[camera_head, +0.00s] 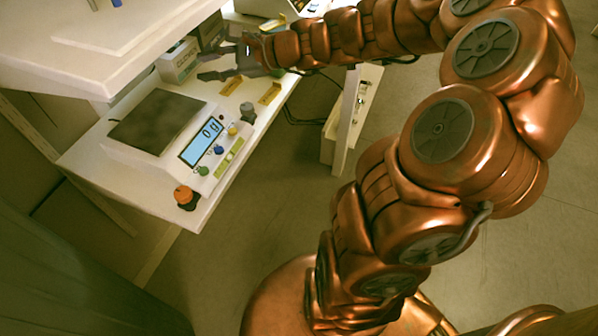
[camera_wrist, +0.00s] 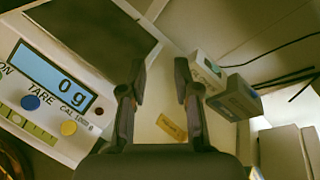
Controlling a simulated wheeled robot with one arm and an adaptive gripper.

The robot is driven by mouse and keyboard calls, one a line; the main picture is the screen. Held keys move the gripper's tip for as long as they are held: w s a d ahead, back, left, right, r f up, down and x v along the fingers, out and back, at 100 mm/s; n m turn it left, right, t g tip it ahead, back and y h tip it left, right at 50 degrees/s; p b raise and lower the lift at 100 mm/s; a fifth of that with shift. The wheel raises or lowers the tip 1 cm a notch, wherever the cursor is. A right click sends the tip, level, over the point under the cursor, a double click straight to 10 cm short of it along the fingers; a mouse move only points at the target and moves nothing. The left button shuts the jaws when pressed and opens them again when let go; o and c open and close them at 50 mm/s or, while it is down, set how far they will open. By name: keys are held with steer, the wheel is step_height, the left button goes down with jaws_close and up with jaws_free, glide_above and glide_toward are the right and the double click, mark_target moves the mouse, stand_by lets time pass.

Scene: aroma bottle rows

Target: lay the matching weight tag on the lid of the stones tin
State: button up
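My gripper (camera_head: 203,65) is open and empty above the far part of the white table, its fingers pointing left in the head view. In the wrist view my gripper (camera_wrist: 160,72) shows both fingers apart. A yellow tag (camera_head: 270,93) lies near the table's right edge, and a second yellow tag (camera_head: 231,86) lies beside it, just below the gripper. One yellow tag (camera_wrist: 172,128) shows between the fingers in the wrist view, below them and not touched. Its writing is too small to read. I cannot make out a stones tin in either view.
A scale (camera_head: 187,168) with a dark plate and a display reading 0 g takes up the near part of the table. Boxes (camera_head: 180,61) stand at the back beside the gripper. An orange-topped object (camera_head: 186,196) and a grey knobbed object (camera_head: 248,112) stand near the edges. A shelf overhangs the left.

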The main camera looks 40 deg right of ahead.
steer(key=s+a+f+n+g, duration=0.1)
steer(key=s+a+n+g, duration=0.1)
steer(key=s+a, duration=0.1)
steer(key=s+a+f+n+g, duration=0.1)
steer(key=s+a+n+g, duration=0.1)
steer(key=s+a+n, duration=0.1)
steer(key=s+a+f+n+g, duration=0.1)
steer(key=s+a+n+g, duration=0.1)
steer(key=s+a, duration=0.1)
steer(key=shift+s+a+f+n, duration=0.15)
steer(key=shift+a+f, duration=0.05)
steer(key=shift+a, duration=0.25)
steer(key=shift+s+a+f+n, duration=0.1)
steer(key=shift+a+f+n, duration=0.1)
steer(key=shift+a, duration=0.2)
steer(key=s+a+f+n+g+h, duration=0.25)
steer(key=s+f+n+g, duration=0.2)
steer(key=s, duration=0.55)
steer(key=s+d+f+n+g+h, duration=0.3)
steer(key=s+d+n+h, duration=0.4)
steer(key=s+d, duration=0.4)
steer(key=shift+s+f+h, duration=0.2)
steer(key=shift+s+h, duration=0.25)
steer(key=shift+s, duration=0.8)
step_height(320, 180, up, 27)
steer(key=t+p, duration=0.1)
steer(key=p, duration=2.4)
steer(key=shift+s+f, duration=0.2)
steer(key=shift+s, duration=0.1)
